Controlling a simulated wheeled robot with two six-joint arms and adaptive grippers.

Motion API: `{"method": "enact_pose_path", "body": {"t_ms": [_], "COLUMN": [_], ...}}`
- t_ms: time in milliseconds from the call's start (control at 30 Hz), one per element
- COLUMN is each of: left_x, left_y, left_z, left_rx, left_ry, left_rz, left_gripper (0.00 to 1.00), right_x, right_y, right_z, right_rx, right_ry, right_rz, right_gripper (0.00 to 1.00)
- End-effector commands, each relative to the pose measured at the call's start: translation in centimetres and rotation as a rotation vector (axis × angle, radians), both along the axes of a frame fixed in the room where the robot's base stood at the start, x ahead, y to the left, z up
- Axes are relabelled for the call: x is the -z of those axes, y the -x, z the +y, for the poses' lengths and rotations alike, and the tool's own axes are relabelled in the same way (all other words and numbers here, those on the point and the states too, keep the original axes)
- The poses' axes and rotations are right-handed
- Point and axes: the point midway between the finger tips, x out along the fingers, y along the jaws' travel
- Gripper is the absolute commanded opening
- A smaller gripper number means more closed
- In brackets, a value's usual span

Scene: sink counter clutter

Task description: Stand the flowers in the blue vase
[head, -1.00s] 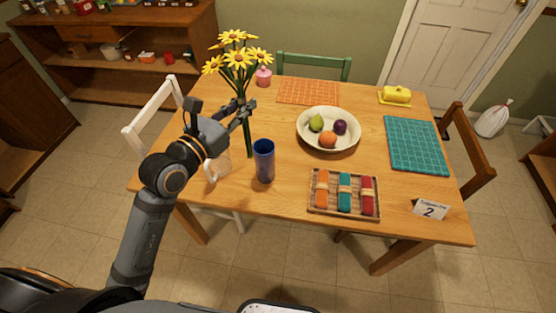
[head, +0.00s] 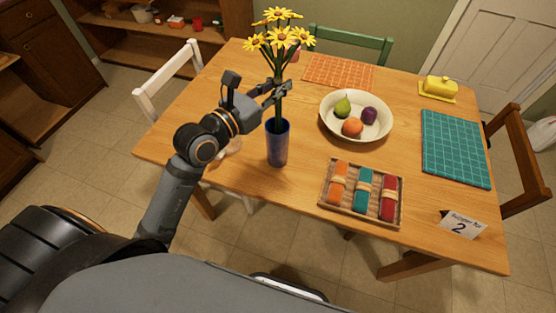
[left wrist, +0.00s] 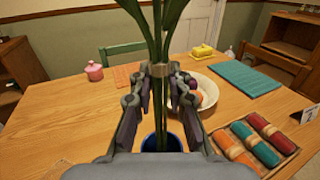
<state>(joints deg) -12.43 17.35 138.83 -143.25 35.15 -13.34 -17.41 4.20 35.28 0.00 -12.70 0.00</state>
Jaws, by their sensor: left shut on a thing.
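The yellow flowers (head: 281,37) stand upright in my left gripper (head: 279,90), which is shut on their green stems. The blue vase (head: 277,150) stands upright on the table directly below the gripper. In the head view the stems run down to the vase's mouth, and their lower ends are hidden there. In the left wrist view the stems (left wrist: 159,110) pass between the fingers, below a band around them, and down over the opening of the vase (left wrist: 149,143). I cannot tell how deep they reach. My right gripper is not in view.
A cream bowl of fruit (head: 328,124) stands right of the vase. A wooden tray (head: 324,201) of rolled cloths lies at the front right.

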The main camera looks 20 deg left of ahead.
Motion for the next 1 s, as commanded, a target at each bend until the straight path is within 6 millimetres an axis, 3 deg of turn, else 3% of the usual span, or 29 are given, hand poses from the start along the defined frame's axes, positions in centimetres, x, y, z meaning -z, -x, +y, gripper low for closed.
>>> {"method": "enact_pose_path", "body": {"t_ms": [233,467,700,1000], "left_x": [4.1,5.2,9.6,9.9], "left_y": [0.0,0.0,0.0,0.0], "left_z": [0.0,0.0,0.0,0.0], "left_rx": [-0.001,0.000,-0.001,0.000], "left_ry": [0.003,0.001,0.002,0.000], "left_rz": [0.003,0.000,0.001,0.000], "left_gripper": [0.00,0.00,0.00,0.00], "right_x": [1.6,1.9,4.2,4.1], "right_y": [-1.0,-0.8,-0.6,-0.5], "right_z": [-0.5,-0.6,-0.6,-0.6], "right_rx": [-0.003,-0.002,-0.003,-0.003], "right_ry": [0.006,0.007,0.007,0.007], "right_rz": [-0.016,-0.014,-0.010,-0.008], "right_gripper": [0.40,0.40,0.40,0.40]}}
